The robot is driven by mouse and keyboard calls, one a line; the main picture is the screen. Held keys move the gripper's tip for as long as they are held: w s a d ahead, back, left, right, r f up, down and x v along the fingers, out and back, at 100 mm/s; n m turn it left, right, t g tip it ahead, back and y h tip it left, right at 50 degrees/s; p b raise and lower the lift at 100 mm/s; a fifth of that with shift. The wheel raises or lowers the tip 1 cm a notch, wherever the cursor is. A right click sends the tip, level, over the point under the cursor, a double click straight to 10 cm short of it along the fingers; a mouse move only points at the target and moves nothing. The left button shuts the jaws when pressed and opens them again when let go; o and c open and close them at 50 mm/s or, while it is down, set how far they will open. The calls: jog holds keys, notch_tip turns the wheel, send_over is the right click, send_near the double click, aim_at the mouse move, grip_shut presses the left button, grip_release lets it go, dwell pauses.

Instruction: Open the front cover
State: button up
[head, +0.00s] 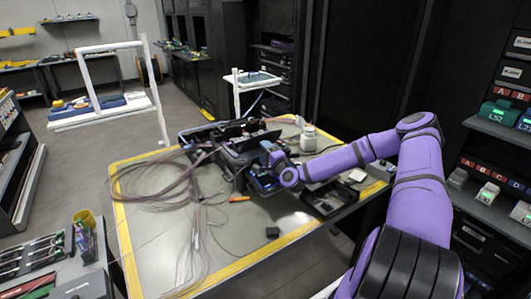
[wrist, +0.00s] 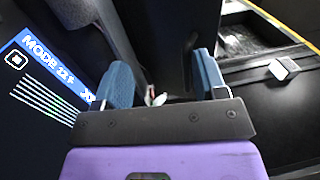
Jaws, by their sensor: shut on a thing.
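The fusion splicer (head: 232,150) is a dark machine on the yellow-edged worktable, with parts standing up at its top. My gripper (head: 276,158) is at its right front side, and my purple arm reaches in from the right. In the wrist view, my gripper's (wrist: 162,78) two blue fingers stand well apart, on either side of a dark panel, which looks like the front cover (wrist: 152,40). The gripper is shut on it; the exact contact is hard to see in the dark. The lit blue screen (wrist: 45,78) reading MODE is left of the fingers.
Thin cables (head: 165,185) lie coiled over the table's left half. An open black tray (head: 328,198) lies right of the splicer, and a white-topped bottle (head: 308,138) stands behind. A small dark block (head: 272,232) sits near the front edge.

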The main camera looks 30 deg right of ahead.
jog(key=shift+s+f, duration=0.25)
jog(key=shift+s, duration=0.05)
jog(key=shift+c, duration=1)
jog(key=s, duration=1)
jog(key=shift+d+f, duration=0.15)
jog(key=shift+f, duration=0.25)
